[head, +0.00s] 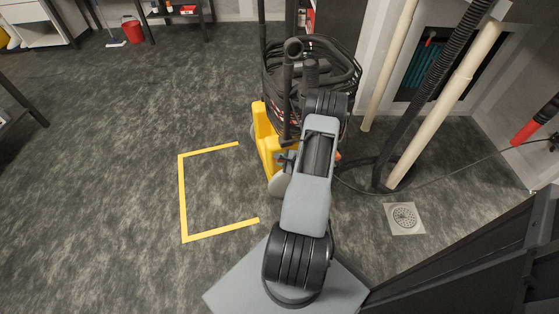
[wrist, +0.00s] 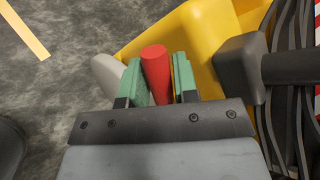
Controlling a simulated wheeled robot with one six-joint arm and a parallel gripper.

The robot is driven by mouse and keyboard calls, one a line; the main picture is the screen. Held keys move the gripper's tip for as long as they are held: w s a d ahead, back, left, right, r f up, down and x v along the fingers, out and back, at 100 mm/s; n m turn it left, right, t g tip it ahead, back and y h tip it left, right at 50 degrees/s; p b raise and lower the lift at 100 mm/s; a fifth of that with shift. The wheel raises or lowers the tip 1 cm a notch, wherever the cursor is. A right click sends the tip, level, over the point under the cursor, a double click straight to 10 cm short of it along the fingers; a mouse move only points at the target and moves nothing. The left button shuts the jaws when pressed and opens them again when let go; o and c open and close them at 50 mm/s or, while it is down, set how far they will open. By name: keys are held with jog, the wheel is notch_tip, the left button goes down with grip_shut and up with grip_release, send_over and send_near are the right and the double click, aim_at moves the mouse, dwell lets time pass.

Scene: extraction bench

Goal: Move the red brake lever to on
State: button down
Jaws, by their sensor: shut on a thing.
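The red brake lever (wrist: 155,67) stands between the two green fingertips of my gripper (wrist: 159,80) in the wrist view. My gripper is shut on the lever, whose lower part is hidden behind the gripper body. The lever sits beside a yellow machine body (wrist: 205,45). In the head view the yellow machine (head: 266,140) stands just beyond my arm, which hides the lever and most of the gripper. The on and off marks are not visible.
Black hoses (head: 335,65) are coiled on the machine. A dark handle part (wrist: 240,66) is close right of my gripper in the wrist view. Yellow floor tape (head: 182,200) marks open floor to the left. Pale pipes (head: 447,105) and a floor drain (head: 404,217) lie to the right.

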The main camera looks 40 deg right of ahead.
jog(key=shift+s+d, duration=0.15)
jog(key=shift+d, duration=0.05)
jog(key=c, duration=1.1)
grip_release()
jog(key=shift+o, duration=1.1)
jog(key=shift+a, duration=0.15)
jog(key=p+v, duration=0.3)
jog(key=v, duration=1)
jog(key=shift+s+r+p, duration=0.2)
jog(key=shift+p, duration=0.15)
